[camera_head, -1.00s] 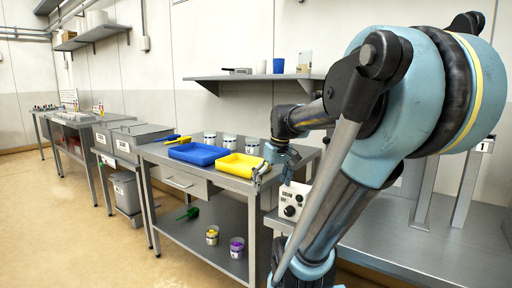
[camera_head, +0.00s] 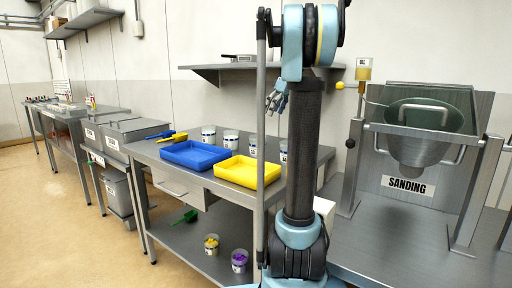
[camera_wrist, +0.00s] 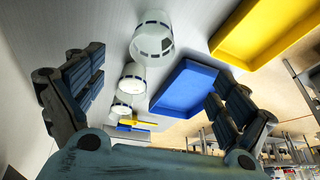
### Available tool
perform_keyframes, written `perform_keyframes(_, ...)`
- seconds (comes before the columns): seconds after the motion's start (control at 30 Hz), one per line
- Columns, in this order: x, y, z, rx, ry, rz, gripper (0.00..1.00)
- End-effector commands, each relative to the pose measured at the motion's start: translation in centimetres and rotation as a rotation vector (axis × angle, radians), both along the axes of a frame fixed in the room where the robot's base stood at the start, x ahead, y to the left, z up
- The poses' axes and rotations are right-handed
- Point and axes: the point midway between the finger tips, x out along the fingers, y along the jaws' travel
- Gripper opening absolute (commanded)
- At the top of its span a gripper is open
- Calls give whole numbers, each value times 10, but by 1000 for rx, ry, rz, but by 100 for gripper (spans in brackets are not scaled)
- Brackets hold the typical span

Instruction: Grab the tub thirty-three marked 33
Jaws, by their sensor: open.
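Several white tubs with dark label bands stand in a row on the steel table; in the head view they include a left one (camera_head: 208,135), a second (camera_head: 231,140) and a third (camera_head: 253,146). Another tub (camera_head: 283,152) is partly hidden behind my arm. I cannot read a 33 on any tub. The wrist view shows a near tub (camera_wrist: 152,40), a middle one (camera_wrist: 132,78) and a far one (camera_wrist: 121,108). My gripper (camera_head: 276,100) is open and empty above the table's back right; its spread fingers (camera_wrist: 158,75) frame the tubs without touching any.
A blue tray (camera_head: 194,155) and a yellow tray (camera_head: 244,172) lie in front of the tubs. A wall shelf (camera_head: 215,70) runs above them. Two tubs with yellow (camera_head: 211,245) and purple contents (camera_head: 239,262) stand on the lower shelf. A sanding hopper (camera_head: 418,140) stands right.

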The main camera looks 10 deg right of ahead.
Motion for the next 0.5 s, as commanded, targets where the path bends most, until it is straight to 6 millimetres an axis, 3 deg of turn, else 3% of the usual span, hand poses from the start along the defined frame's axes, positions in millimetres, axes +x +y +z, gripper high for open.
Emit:
perform_keyframes(0.17,7,-1,-10,2,-5,10,94)
perform_keyframes(0.5,16,21,-65,3,-4,10,94)
